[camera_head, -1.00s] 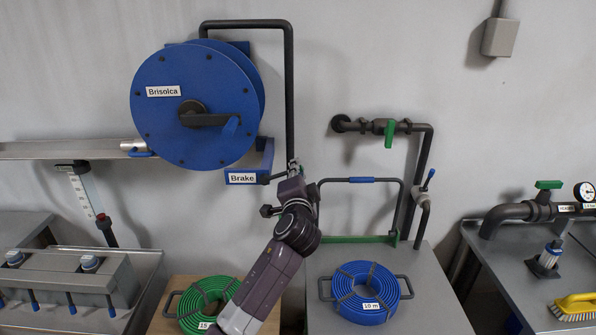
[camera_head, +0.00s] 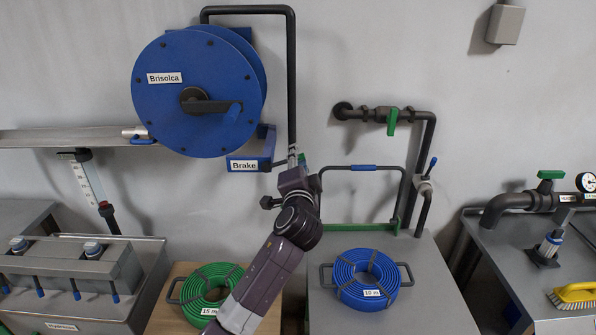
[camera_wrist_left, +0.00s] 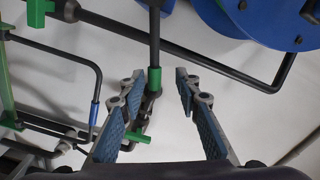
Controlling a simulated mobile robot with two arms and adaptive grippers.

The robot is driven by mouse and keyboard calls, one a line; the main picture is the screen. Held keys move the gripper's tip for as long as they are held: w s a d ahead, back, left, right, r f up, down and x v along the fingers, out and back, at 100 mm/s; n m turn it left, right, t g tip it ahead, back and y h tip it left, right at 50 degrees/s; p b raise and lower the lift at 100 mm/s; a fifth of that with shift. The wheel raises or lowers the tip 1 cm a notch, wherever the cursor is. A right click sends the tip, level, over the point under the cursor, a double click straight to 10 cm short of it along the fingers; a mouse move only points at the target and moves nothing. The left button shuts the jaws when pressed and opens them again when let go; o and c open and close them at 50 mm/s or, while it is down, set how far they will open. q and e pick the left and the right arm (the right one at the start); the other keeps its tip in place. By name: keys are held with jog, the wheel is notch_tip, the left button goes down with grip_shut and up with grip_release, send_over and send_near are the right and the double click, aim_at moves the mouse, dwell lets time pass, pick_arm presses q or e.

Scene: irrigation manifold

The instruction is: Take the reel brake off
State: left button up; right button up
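The blue reel (camera_head: 190,60) labelled "Brisolca" hangs on the wall at upper left in the head view, with a black crank on its face. A blue block labelled "Brake" (camera_head: 268,146) sits at its lower right, and a short dark rod (camera_head: 273,165) sticks out to the right of it. My left gripper (camera_head: 297,160) is close to the right of this rod, by the vertical black pipe; its fingertips are small and partly lost against the pipe. In the left wrist view the left gripper (camera_wrist_left: 160,105) is open and empty between its fingers. The reel (camera_wrist_left: 265,22) shows there at top right. My right gripper is not in view.
The black pipe (camera_head: 290,75) runs beside the reel. A frame with a blue grip (camera_head: 362,168) and a green-handled valve (camera_head: 391,121) are to the right. A green hose coil (camera_head: 212,275) and a blue hose coil (camera_head: 352,282) lie below.

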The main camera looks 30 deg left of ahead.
pick_arm(q)
jog(key=v, duration=1)
